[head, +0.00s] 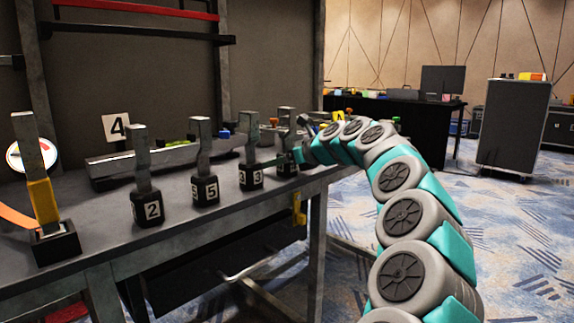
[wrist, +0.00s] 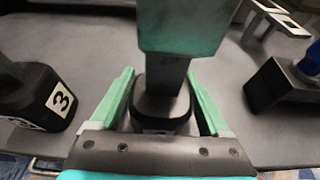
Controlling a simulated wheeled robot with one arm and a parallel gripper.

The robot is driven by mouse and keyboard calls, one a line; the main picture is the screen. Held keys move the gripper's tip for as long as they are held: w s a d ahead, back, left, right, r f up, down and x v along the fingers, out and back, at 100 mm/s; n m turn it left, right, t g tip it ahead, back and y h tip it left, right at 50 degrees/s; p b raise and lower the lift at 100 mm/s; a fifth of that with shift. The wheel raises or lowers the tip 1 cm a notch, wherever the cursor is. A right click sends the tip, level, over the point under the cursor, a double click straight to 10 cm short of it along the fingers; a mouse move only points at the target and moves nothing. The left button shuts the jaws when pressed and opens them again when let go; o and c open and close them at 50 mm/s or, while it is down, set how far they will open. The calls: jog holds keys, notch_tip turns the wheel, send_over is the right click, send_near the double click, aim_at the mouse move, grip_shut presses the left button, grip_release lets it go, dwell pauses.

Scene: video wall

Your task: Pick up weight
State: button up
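Several dark weights with grey upright handles stand in a row on the grey workbench (head: 105,235). They include one marked 2 (head: 147,205), one marked 5 (head: 205,188) and one marked 3 (head: 251,177). The weight at the far end of the row (head: 287,125) stands at my gripper, with its base partly hidden in the head view. In the wrist view its handle (wrist: 180,25) and black base (wrist: 161,105) stand between the two green fingers of my gripper (wrist: 160,88). The fingers are apart, one on each side; firm contact is not visible. Its number is not readable.
The weight marked 3 (wrist: 45,95) is close on the left in the wrist view; a black block with a blue part (wrist: 283,85) is on the right. Open carpet (head: 515,230) lies right of the bench.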

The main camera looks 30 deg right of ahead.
grip_shut()
dwell(0.4)
